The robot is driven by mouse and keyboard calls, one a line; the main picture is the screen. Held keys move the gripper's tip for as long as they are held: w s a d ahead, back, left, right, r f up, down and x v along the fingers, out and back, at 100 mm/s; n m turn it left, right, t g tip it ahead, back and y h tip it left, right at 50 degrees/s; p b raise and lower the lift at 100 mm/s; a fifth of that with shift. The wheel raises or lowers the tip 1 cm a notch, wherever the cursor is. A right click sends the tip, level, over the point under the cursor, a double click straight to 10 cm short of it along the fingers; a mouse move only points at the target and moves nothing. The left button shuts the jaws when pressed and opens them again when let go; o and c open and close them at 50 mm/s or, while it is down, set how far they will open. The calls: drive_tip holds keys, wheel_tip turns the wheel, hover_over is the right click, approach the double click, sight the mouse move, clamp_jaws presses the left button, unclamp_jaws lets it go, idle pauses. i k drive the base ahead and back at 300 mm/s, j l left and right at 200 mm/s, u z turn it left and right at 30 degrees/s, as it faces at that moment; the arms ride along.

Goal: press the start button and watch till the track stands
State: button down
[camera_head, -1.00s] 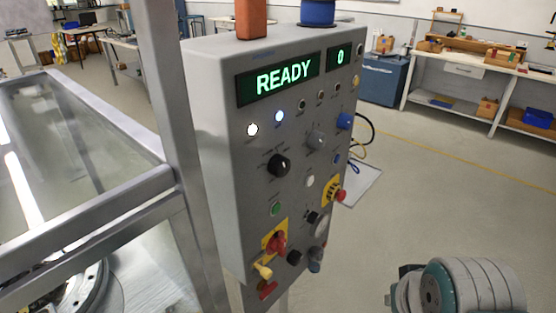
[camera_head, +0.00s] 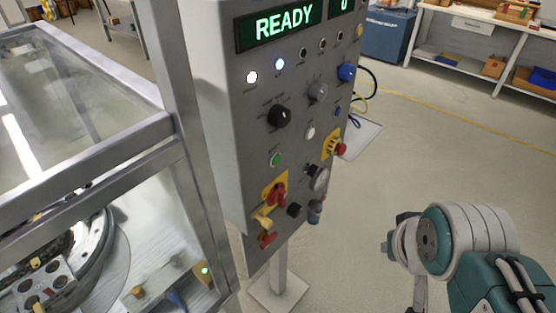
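The grey control panel (camera_head: 222,120) stands upright on a post in the middle of the view. Its display (camera_head: 280,27) reads READY in green, and a smaller display (camera_head: 344,6) beside it is cut by the top edge. A green button (camera_head: 275,159) sits on the panel's lower left, below a black knob (camera_head: 279,116); its label is too small to read. The ring track (camera_head: 65,260) shows in part behind the glass at the lower left. Part of my arm is at the lower right, apart from the panel. My gripper's fingers cannot be made out.
A metal-framed glass enclosure (camera_head: 90,195) fills the left. A red emergency knob (camera_head: 341,149) and a red rotary switch (camera_head: 276,194) are on yellow plates on the panel. The floor (camera_head: 440,140) right of the panel is clear. A workbench (camera_head: 480,50) stands at the back right.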

sight(277, 159)
drive_tip(key=k+j, duration=0.7)
